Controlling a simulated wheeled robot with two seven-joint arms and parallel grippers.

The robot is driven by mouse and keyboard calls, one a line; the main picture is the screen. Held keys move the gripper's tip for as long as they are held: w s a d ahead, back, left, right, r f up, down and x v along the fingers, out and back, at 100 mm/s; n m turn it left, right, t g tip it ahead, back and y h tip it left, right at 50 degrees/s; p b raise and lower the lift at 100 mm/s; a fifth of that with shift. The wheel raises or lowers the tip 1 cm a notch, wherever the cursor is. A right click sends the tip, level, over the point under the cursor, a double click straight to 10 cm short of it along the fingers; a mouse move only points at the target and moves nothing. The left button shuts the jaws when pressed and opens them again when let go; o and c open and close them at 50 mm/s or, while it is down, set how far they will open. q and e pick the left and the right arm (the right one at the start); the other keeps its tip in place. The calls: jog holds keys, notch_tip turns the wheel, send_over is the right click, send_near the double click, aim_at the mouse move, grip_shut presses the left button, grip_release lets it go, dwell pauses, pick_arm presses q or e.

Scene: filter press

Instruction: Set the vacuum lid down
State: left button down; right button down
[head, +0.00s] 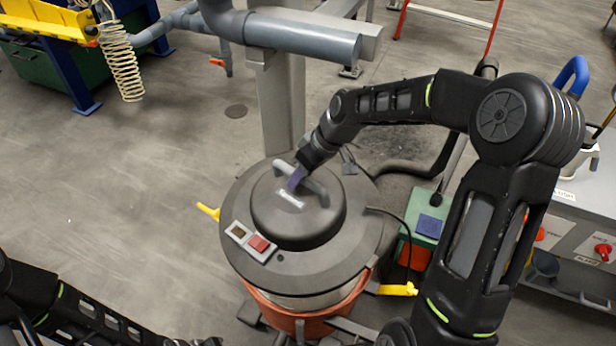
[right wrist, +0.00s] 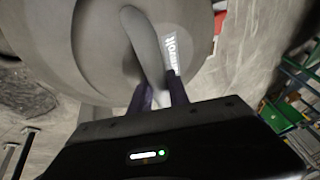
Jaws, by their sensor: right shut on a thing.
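The vacuum lid (head: 245,188) is a dark grey disc with a raised dome, a light grey bar handle and a red switch. It sits over the vacuum's drum (head: 310,300), which has a metal band above an orange base. I cannot tell whether the rim is fully seated all round. My right gripper (head: 294,183) is shut on the lid's handle from above. In the right wrist view the purple fingers (right wrist: 160,92) are either side of the handle (right wrist: 143,42), with the lid (right wrist: 100,45) behind. My left gripper (head: 200,342) barely shows at the bottom edge; its jaws are unclear.
A grey post (head: 283,105) with a thick pipe (head: 305,38) stands just behind the vacuum. A yellow latch (head: 398,289) sticks out on the right. A green and orange box (head: 424,220) and a control bench (head: 580,228) are at right. The left floor is open.

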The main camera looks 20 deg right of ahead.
jog(key=a+r+m, duration=0.1)
jog(key=m, duration=0.1)
jog(key=a+r+m+t+h, duration=0.1)
jog(key=a+m, duration=0.1)
jog(key=shift+s+r, duration=0.1)
jog(key=shift+r, duration=0.25)
jog(key=shift+a+r+m+h, duration=0.15)
jog(key=shift+a+m+h, duration=0.05)
jog(key=shift+m+h, duration=0.1)
jog(key=shift+s, duration=0.15)
